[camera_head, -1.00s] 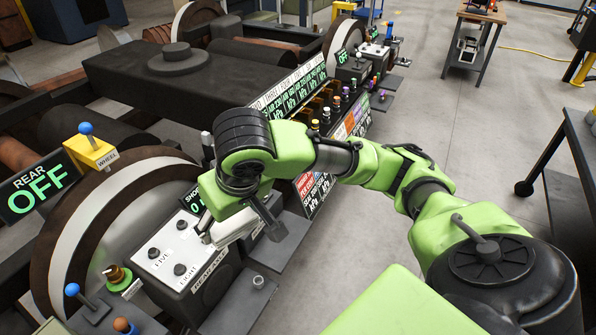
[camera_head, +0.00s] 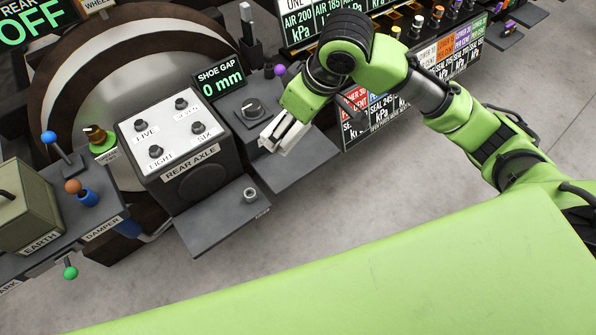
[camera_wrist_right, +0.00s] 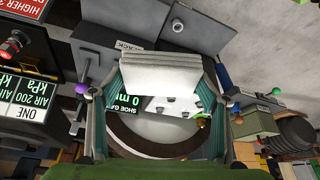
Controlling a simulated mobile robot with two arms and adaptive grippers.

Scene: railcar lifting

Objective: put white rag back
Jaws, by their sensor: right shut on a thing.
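The white rag (camera_head: 284,138) is in my right gripper (camera_head: 290,124), held in the air to the right of the rear axle box. In the right wrist view, the rag (camera_wrist_right: 160,77) spans between the two fingers of my right gripper (camera_wrist_right: 160,90). The rag looks folded and flat, its front edge partly hidden by the fingers in the head view. It shows over the dark ledge below the shoe gap knob; I cannot tell whether it touches it. My left gripper is not in view.
The rear axle box (camera_head: 188,190) with its white top of several knobs stands to the left. The shoe gap display (camera_head: 219,82) and a dark knob box (camera_head: 237,110) are close by. A grey ledge (camera_head: 222,213) with a small metal nut is in front. Open floor lies at right.

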